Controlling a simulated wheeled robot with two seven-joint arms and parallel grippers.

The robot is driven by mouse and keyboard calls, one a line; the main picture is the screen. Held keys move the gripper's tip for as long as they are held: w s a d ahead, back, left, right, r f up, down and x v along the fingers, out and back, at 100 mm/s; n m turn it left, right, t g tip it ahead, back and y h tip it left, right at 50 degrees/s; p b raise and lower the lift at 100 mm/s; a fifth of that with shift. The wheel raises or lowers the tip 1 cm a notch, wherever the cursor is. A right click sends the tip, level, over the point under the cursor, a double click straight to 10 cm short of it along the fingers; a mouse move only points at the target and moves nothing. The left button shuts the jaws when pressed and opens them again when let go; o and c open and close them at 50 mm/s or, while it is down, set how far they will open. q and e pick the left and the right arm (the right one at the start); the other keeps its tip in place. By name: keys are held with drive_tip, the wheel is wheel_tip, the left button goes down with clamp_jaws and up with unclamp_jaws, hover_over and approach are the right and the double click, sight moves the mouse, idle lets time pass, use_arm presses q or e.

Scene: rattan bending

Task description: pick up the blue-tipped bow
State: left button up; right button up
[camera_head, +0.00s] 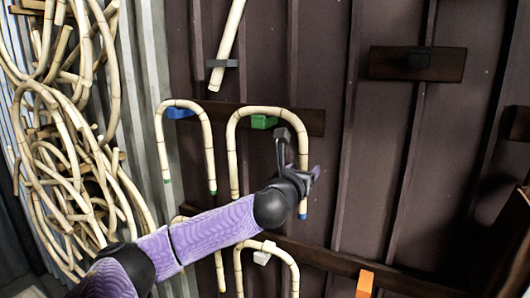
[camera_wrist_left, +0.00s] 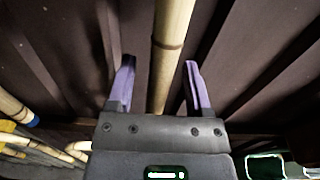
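The blue-tipped bow (camera_head: 233,150) is an upside-down U of pale jointed rattan hanging over a green peg on the wall. Its right leg ends in a blue tip (camera_head: 303,216); the left leg's lower end is hidden behind my arm in the head view. My left gripper (camera_head: 306,177) is at the right leg, a little above the blue tip. In the left wrist view a rattan length (camera_wrist_left: 171,45) runs between the parted purple fingers (camera_wrist_left: 160,68), with gaps on both sides. A blue-ended rattan piece (camera_wrist_left: 16,110) shows at left there. My right gripper is out of view.
A green-tipped bow (camera_head: 160,140) hangs left on a blue peg (camera_head: 180,113). Another bow (camera_head: 292,268) hangs below on a white peg (camera_head: 262,254). An orange peg (camera_head: 364,284) is lower right. Tangled rattan (camera_head: 70,140) fills the left. A straight cane (camera_head: 228,45) is above.

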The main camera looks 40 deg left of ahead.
use_arm(q)
clamp_jaws()
